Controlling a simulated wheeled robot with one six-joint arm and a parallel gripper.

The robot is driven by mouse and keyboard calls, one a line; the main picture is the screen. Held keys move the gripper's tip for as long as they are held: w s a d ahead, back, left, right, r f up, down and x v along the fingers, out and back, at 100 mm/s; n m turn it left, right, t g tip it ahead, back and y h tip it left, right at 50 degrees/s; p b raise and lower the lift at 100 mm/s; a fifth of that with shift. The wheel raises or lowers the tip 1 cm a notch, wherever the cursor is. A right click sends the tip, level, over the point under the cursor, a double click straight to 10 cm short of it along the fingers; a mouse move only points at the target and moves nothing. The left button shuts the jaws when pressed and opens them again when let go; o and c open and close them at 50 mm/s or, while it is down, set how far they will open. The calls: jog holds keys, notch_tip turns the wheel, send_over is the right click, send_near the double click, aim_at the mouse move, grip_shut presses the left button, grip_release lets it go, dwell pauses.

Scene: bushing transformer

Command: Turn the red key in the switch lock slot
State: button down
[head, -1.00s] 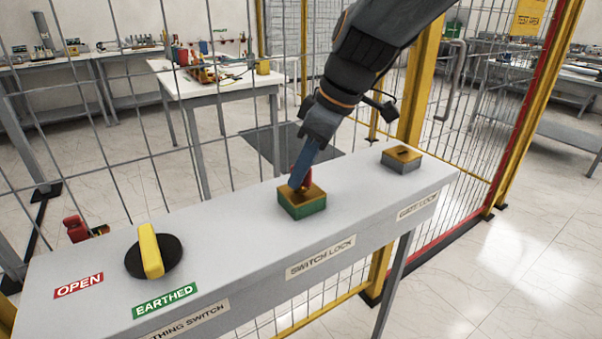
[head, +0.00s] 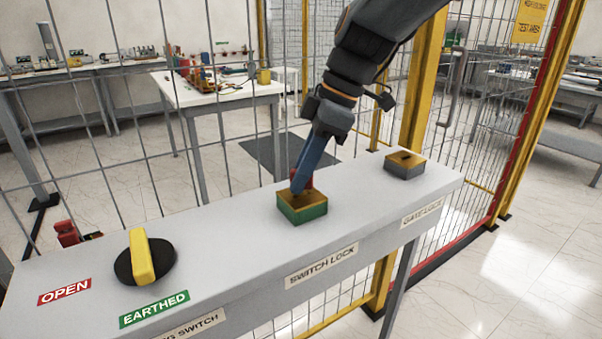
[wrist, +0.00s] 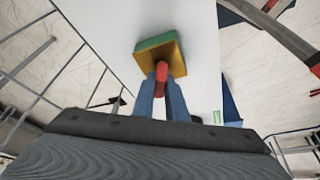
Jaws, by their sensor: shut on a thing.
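The switch lock (head: 303,208) is a green block with a yellow top, on the grey panel above the SWITCH LOCK label. The red key (head: 308,181) stands at the top of this lock, partly hidden by my gripper in the head view. My gripper (head: 299,188) reaches down from the upper right with its blue fingers at the key. In the wrist view, the blue fingers of my gripper (wrist: 162,88) are shut on the red key (wrist: 162,76), one on each side. The key meets the yellow face of the lock (wrist: 163,54). Its slot is hidden.
The yellow-handled earthing switch (head: 143,257) is at the panel's left, between the OPEN and EARTHED labels. The gate lock (head: 405,165), a grey block with a yellow top, is at the right end. A wire mesh fence (head: 230,120) stands behind the grey panel (head: 240,262).

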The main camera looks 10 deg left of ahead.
jog(key=shift+f+n+g+b, duration=0.1)
jog(key=shift+n+g+b, duration=0.35)
jog(key=shift+n, duration=0.65)
jog(key=n+g+h, duration=0.1)
jog(key=n, duration=0.2)
jog(key=shift+n, duration=0.4)
jog(key=c, duration=1.7)
grip_release()
